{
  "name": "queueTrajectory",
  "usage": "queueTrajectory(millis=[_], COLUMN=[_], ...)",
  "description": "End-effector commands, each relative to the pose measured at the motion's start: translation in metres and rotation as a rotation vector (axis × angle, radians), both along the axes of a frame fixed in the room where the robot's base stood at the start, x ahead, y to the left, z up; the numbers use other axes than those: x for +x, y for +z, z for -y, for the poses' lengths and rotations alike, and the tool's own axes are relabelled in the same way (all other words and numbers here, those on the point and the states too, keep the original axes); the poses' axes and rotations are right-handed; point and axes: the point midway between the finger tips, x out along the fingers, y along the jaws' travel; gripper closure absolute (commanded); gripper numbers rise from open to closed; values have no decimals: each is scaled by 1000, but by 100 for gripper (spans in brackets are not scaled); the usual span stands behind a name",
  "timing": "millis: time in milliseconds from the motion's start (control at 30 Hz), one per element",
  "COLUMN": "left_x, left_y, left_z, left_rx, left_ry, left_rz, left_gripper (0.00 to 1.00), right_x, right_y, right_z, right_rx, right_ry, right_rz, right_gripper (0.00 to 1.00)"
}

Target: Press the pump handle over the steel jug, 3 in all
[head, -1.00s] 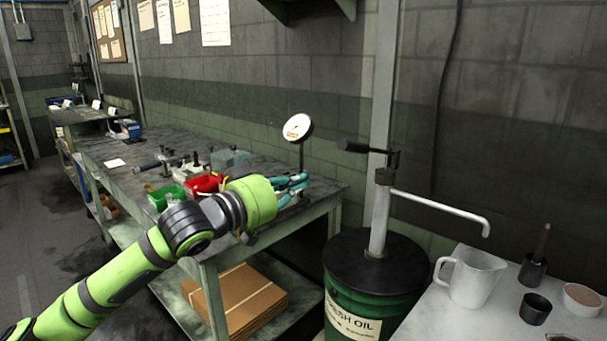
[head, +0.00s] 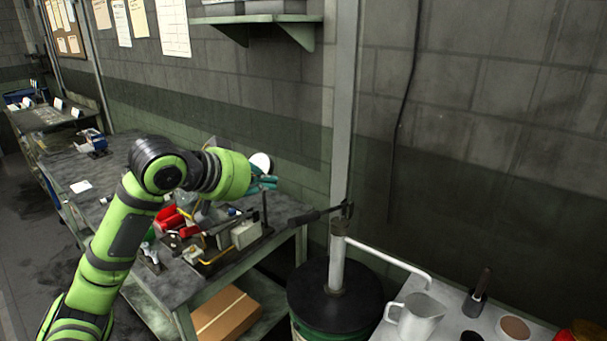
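The pump handle (head: 306,217) is a dark bar with a black grip. It sticks out to the left from the top of the grey pump (head: 337,262) on the green oil drum (head: 310,305), its grip end slightly lower than its pivot. The pump's spout (head: 392,260) slopes right and ends over the pale steel jug (head: 418,320) on the light table. My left gripper (head: 268,183), with teal fingers, is up and left of the handle's grip, apart from it in the picture. Its fingers are too small and overlapped to judge. My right gripper is out of view.
A workbench (head: 115,165) with red bins (head: 172,218) and tools lies behind and under my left arm. A round white disc (head: 261,161) on a stand is behind the gripper. The light table (head: 450,325) holds a dark-handled brush (head: 478,292) and a round dish (head: 514,328).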

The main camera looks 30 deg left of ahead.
Motion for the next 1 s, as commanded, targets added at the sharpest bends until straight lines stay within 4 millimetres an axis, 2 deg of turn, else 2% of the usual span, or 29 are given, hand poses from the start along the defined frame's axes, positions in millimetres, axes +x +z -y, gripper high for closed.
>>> queueTrajectory(millis=[33,100,600,767,1000], left_x=[-1,-3,0,16,60], left_y=[10,11,8,-1,-26], left_z=[1,2,3,6,12], left_rx=[1,5,6,2,1], left_ry=[-6,-14,-17,-18,-17], left_rz=[-11,-26,-35,-38,-37], left_gripper=[100,100,100,100,100], right_x=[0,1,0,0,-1], right_y=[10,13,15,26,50], right_z=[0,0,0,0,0], right_rx=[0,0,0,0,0], right_ry=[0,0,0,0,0], right_rz=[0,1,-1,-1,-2], right_gripper=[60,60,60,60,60])
